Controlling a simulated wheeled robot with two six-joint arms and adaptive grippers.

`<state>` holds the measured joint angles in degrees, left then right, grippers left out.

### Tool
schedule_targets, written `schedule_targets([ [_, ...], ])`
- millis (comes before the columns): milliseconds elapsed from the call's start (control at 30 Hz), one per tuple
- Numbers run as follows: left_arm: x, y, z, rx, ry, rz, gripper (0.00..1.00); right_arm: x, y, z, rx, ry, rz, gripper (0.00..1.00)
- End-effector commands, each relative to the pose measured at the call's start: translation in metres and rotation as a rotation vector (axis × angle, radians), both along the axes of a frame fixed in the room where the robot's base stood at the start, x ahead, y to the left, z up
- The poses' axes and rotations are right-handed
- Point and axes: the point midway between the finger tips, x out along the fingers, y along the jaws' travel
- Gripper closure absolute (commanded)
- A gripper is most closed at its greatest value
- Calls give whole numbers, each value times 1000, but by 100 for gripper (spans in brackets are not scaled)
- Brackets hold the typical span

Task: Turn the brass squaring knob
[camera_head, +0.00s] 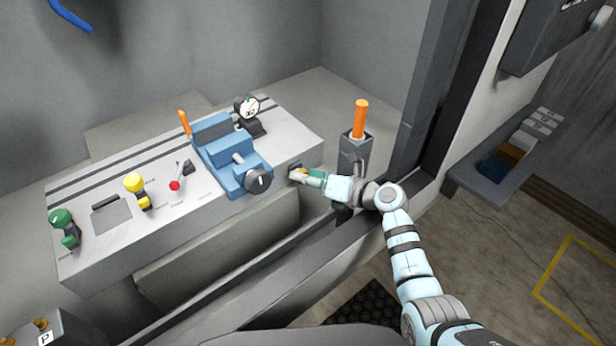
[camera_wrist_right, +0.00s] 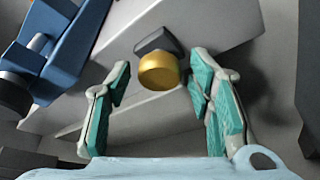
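The brass knob (camera_wrist_right: 160,73) is a short, round yellow piece on a dark square mount (camera_wrist_right: 158,46) on the side of the grey bench (camera_head: 215,208). In the right wrist view it lies between the two teal-padded fingers of my right gripper (camera_wrist_right: 158,82), near the fingertips. The fingers are spread, with a visible gap on each side of the knob. In the head view my right gripper (camera_head: 306,175) is at the bench's front right, and the fingers largely cover the knob there. My left gripper is not in view.
A blue vise (camera_head: 226,155) with a dark round knob sits on the bench just left of my right gripper. A holder (camera_head: 353,157) with an orange-handled tool stands behind my right arm. A dark booth post (camera_head: 437,85) rises to the right.

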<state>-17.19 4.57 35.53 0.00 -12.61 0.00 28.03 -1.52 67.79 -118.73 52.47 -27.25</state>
Motion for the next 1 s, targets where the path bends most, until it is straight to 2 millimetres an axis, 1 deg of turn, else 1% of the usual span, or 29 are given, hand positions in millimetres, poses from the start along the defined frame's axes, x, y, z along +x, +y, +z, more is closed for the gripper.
schedule_targets([
  [267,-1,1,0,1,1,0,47,0,0,0,-1,-2,0,47],
  [367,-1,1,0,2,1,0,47,-5,-6,3,-2,-3,-1,47],
  [467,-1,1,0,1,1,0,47,-18,-20,8,-4,-4,-1,47],
  [600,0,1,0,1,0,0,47,-43,-50,20,-6,-3,-1,47],
  [733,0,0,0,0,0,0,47,-64,-72,30,-6,-1,1,47],
  [800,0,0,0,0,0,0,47,-71,-80,33,-4,-2,0,47],
  [867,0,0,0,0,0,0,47,-75,-84,35,-3,0,0,47],
  [1000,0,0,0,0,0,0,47,-77,-86,37,0,-1,1,47],
])
